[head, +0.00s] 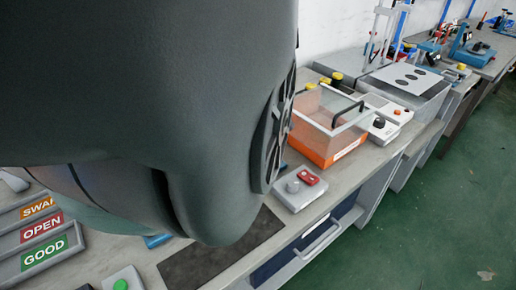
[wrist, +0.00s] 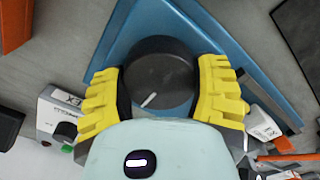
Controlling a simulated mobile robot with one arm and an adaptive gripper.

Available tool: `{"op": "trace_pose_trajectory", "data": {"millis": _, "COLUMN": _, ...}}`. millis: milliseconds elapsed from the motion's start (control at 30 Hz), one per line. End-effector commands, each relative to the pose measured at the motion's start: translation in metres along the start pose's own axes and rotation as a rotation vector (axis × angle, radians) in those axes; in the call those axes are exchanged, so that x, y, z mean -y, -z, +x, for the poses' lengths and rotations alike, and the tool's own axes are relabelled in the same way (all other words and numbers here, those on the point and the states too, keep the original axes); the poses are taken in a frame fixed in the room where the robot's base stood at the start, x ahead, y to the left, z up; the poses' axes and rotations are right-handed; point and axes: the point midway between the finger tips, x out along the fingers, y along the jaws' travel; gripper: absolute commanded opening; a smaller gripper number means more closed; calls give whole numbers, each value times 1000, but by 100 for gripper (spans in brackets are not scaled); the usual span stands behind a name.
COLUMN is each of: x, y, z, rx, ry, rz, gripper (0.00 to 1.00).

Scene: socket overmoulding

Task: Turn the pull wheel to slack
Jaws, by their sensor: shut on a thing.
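The pull wheel is a dark round knob (wrist: 160,72) with a short white pointer line, seen in the wrist view. The line points toward the lower left of the knob in that picture. The knob sits on a blue base (wrist: 205,35). My gripper (wrist: 162,88) has its yellow ridged fingers on the left and right sides of the knob and is shut on it. In the head view my own arm covers the left and centre, so the knob and my gripper are hidden there. No slack marking is legible.
An orange clear-walled box (head: 325,128) stands on the bench, with a small control box (head: 300,187) in front. SWAP, OPEN and GOOD labelled trays (head: 42,252) are at lower left. A dark mat (head: 220,258) lies near the bench's front edge. Green floor is clear at right.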

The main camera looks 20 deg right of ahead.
Motion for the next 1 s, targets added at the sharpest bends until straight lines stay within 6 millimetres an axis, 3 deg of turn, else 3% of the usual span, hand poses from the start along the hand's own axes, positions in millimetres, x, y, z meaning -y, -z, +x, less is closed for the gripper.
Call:
{"op": "trace_pose_trajectory", "data": {"millis": 200, "x": 0, "y": 0, "z": 0, "rx": 1, "ry": -1, "rz": -5, "gripper": 28}}
{"op": "trace_pose_trajectory", "data": {"millis": 233, "x": 0, "y": 0, "z": 0, "rx": 1, "ry": -1, "rz": -5, "gripper": 69}}
{"op": "trace_pose_trajectory", "data": {"millis": 533, "x": 0, "y": 0, "z": 0, "rx": 1, "ry": 0, "rz": -2, "gripper": 100}}
{"op": "trace_pose_trajectory", "data": {"millis": 1000, "x": -1, "y": 0, "z": -10, "rx": 1, "ry": 0, "rz": -2, "gripper": 100}}
